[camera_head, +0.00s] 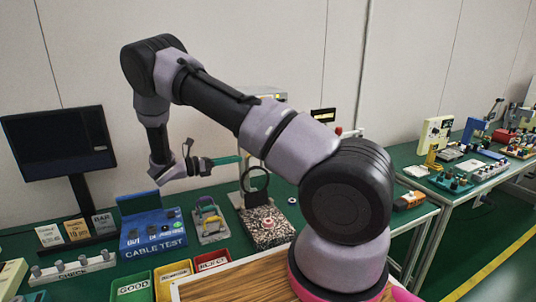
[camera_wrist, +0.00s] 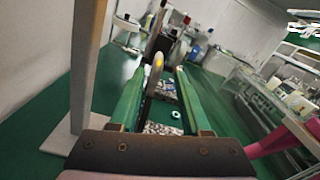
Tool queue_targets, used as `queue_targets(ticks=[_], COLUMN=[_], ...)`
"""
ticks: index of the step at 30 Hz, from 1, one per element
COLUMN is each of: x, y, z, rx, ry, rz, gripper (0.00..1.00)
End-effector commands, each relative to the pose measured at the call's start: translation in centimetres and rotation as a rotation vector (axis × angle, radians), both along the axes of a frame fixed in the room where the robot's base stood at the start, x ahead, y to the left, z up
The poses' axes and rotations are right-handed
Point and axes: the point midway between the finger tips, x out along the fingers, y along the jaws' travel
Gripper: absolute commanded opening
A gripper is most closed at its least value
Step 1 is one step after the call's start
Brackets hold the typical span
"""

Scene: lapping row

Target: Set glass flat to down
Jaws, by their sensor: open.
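The glass flat appears to be the dark round ring (camera_head: 255,185) standing upright on edge above a speckled granite block (camera_head: 266,232) in the head view. My gripper (camera_head: 238,160) is open and points right, its green fingers close to the top of the ring. In the wrist view my gripper (camera_wrist: 158,85) has a green finger on each side, and a thin grey curved rim (camera_wrist: 153,74), likely the flat's, stands between them. I cannot tell whether either finger touches it. The speckled block (camera_wrist: 160,129) shows below the fingers. The glass itself is hard to make out.
A pale post (camera_wrist: 86,70) rises close left of my gripper in the wrist view. A small white ring (camera_head: 292,201) lies right of the block. A blue cable test box (camera_head: 152,233), labelled bins (camera_head: 173,280) and a monitor (camera_head: 60,142) stand to the left.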

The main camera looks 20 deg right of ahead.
Motion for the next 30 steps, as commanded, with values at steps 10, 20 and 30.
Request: queue_targets(ticks=[10,20,30], x=[0.1,0.1,0.2], y=[-4.1,-9.5,-10.7], z=[-0.2,-0.2,-0.2], rx=[-0.011,-0.01,-0.009], ry=[0.009,0.006,0.006], rz=[0.004,0.005,0.008], gripper=[0.47,0.47,0.47])
